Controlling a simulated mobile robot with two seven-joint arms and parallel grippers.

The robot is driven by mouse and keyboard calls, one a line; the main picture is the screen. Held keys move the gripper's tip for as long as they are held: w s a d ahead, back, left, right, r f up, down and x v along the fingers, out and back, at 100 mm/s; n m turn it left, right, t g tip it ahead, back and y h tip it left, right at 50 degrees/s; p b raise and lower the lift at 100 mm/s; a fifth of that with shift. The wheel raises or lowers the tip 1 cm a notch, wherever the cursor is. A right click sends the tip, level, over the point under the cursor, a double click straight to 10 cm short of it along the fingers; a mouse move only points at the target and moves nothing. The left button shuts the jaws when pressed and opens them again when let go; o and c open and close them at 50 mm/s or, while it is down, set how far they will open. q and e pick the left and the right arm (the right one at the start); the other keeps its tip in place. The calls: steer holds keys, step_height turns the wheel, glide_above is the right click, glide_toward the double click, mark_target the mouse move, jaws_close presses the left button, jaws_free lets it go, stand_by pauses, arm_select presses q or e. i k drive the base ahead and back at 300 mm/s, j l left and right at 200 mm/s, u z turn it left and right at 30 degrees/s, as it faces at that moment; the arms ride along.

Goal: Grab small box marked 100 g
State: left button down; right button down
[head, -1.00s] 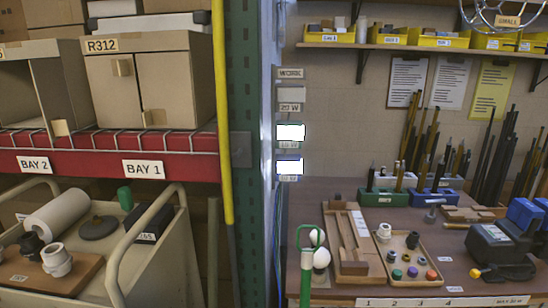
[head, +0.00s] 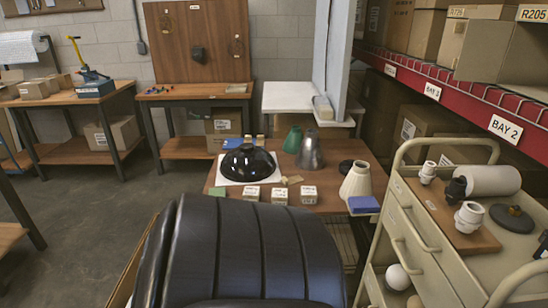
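Three small whitish boxes stand in a row near the front of a wooden table in the middle of the head view: a left box (head: 252,193), a middle box (head: 279,195) and a right box (head: 308,194). Their markings are too small to read, so I cannot tell which one says 100 g. Neither of my grippers is in view.
A glossy black dome (head: 248,163), a grey shade (head: 310,152), a cream shade (head: 356,181) and a blue block (head: 363,204) are on the table. A large black ribbed shape (head: 240,255) blocks the near side. A cart (head: 424,252) stands right; open floor (head: 80,225) lies left.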

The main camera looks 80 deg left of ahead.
mark_target(251, 194)
steer(key=u, duration=2.8)
steer(key=i+j, duration=0.1)
steer(key=i, duration=0.3)
